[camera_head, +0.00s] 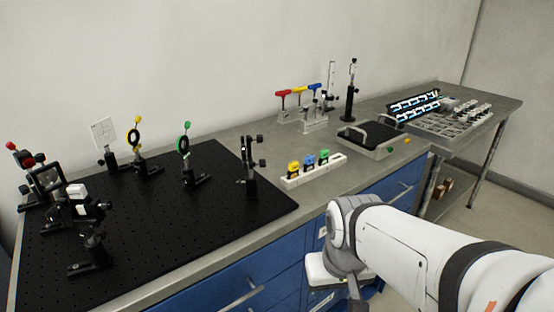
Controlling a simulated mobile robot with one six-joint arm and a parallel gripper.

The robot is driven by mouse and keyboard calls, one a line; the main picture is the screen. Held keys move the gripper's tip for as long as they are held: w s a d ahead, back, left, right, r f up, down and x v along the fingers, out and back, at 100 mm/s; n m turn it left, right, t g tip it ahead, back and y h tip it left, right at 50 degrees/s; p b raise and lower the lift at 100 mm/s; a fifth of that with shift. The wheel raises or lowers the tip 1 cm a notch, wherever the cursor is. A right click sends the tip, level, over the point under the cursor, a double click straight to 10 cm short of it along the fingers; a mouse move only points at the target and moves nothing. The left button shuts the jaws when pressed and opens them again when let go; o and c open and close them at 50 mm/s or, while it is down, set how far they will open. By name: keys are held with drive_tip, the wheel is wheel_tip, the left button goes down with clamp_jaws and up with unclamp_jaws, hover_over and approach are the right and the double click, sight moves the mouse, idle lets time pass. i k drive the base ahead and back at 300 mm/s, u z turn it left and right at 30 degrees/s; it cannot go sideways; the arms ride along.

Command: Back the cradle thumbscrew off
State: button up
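I cannot tell for certain which part is the cradle or its thumbscrew. A black breadboard (150,235) carries several black optic mounts. One mount (250,175) near its right edge has small dark knobs on its right side. A mount with red knobs (28,162) stands at the far left. A dark holder with a white block (77,191) stands in front of it. My arm reaches in from the lower right, and its wrist hangs in front of the blue drawers, well right of the breadboard. My gripper's fingers cannot be made out.
A white rack (314,172) with yellow, blue and green pieces sits right of the breadboard. Hex keys with coloured handles (299,90) stand in a holder behind. A grey tray (370,138) and a compartment tray (445,122) stand farther right. A bench strip between board and rack is clear.

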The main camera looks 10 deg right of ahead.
sight(106, 204)
drive_tip(key=u, duration=1.2)
drive_tip(key=k, duration=0.7)
drive_tip(key=u, duration=0.25)
drive_tip(key=i, duration=0.5)
drive_tip(key=u, duration=0.05)
